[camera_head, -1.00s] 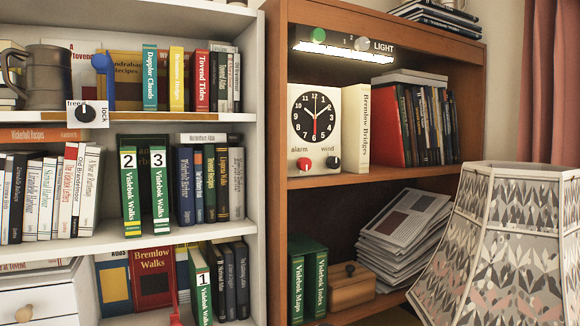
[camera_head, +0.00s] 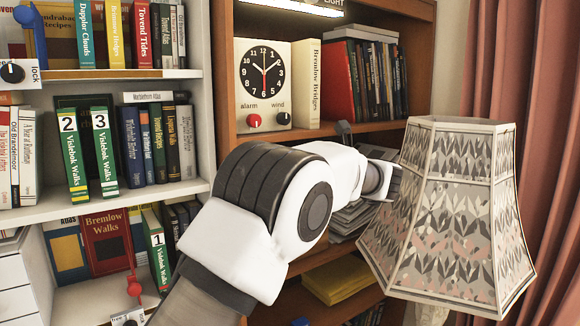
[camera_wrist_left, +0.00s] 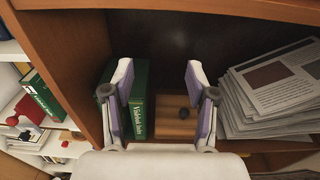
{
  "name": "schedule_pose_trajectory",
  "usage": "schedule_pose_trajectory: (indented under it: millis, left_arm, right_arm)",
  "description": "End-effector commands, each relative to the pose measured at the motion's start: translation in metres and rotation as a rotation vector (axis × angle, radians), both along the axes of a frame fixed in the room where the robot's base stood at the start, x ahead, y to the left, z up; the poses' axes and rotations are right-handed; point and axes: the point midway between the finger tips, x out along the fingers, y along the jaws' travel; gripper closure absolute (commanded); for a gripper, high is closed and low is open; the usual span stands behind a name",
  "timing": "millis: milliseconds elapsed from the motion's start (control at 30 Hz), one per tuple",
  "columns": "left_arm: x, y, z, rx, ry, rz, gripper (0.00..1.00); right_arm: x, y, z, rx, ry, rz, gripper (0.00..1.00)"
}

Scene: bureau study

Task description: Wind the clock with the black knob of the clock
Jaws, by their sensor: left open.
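The clock (camera_head: 244,97) is a white panel with a round black dial. It stands upright on the brown cabinet's shelf in the head view. Its black knob (camera_head: 284,119) sits at lower right under the word "wind". A red knob (camera_head: 254,121) sits at lower left under "alarm". My left arm crosses the lower middle of the head view, below the clock, its far end partly behind the lampshade. In the left wrist view my left gripper (camera_wrist_left: 158,72) is open and empty, facing the compartment below. The clock is not in that view. My right gripper is not in view.
A patterned lampshade (camera_head: 445,215) stands at the right, close to my arm. A white book (camera_head: 306,85) touches the clock's right side. In the wrist view, green books (camera_wrist_left: 137,100), a wooden box (camera_wrist_left: 172,122) and stacked papers (camera_wrist_left: 270,90) stand in the lower compartment.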

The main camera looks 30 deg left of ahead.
Motion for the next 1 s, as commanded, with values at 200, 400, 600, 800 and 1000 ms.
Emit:
schedule_pose_trajectory:
  millis: [200, 400, 600, 800, 1000]
  left_arm:
    - [-0.028, -0.011, 0.102, -0.037, -0.198, -0.002, 0.42]
    - [-0.017, 0.016, 0.105, -0.038, -0.195, -0.002, 0.42]
    - [-0.002, 0.049, 0.105, -0.037, -0.195, -0.003, 0.42]
    - [0.002, 0.06, 0.101, -0.034, -0.195, -0.003, 0.42]
    - [0.002, 0.06, 0.1, -0.033, -0.194, -0.004, 0.6]
  right_arm:
    - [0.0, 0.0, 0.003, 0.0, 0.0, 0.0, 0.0]
    - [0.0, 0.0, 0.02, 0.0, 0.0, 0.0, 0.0]
    - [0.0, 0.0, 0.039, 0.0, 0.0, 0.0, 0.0]
    - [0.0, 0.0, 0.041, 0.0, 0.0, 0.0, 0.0]
    - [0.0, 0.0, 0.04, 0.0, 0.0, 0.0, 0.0]
